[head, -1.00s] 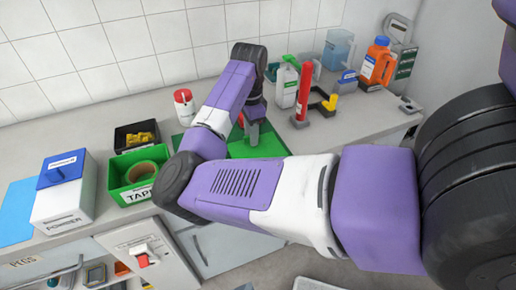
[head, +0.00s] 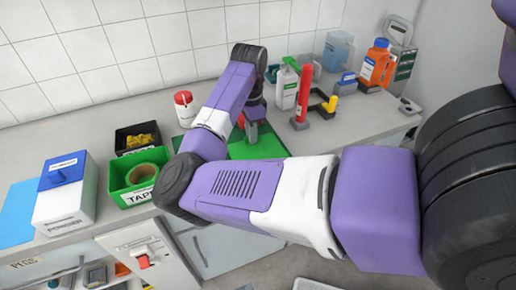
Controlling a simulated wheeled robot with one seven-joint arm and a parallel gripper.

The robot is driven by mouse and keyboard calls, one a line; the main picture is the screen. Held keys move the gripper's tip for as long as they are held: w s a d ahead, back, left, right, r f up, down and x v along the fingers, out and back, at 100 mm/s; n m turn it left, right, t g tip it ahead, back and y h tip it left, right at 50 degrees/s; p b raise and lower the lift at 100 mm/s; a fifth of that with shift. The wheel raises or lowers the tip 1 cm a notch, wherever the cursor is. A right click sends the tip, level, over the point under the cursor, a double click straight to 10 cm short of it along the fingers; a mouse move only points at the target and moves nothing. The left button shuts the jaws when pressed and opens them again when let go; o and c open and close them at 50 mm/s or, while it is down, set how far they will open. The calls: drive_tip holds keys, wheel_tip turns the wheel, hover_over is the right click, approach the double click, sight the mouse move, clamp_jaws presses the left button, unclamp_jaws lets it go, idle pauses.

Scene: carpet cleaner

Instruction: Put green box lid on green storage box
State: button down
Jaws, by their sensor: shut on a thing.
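The green storage box (head: 117,185), labelled TAPE, stands open on the counter with a roll of tape inside. My gripper (head: 251,137) is right of the box, low over a flat green piece (head: 262,148) on the counter. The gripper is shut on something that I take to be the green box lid. My wrist and forearm hide most of that area. I cannot tell the lid's outline from the green surface, or whether it is lifted.
A black bin (head: 136,139) with yellow items stands behind the green box. A white box with a blue lid (head: 63,170) is at left. A red-capped jar (head: 184,107) stands behind my arm. A red cylinder (head: 303,97) and spray bottle (head: 285,88) stand to the right.

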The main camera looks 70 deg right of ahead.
drive_tip(key=shift+r+p, duration=0.55)
drive_tip(key=shift+r, duration=0.05)
drive_tip(key=shift+r+p, duration=1.7)
drive_tip(key=shift+w, duration=0.1)
idle(0.4)
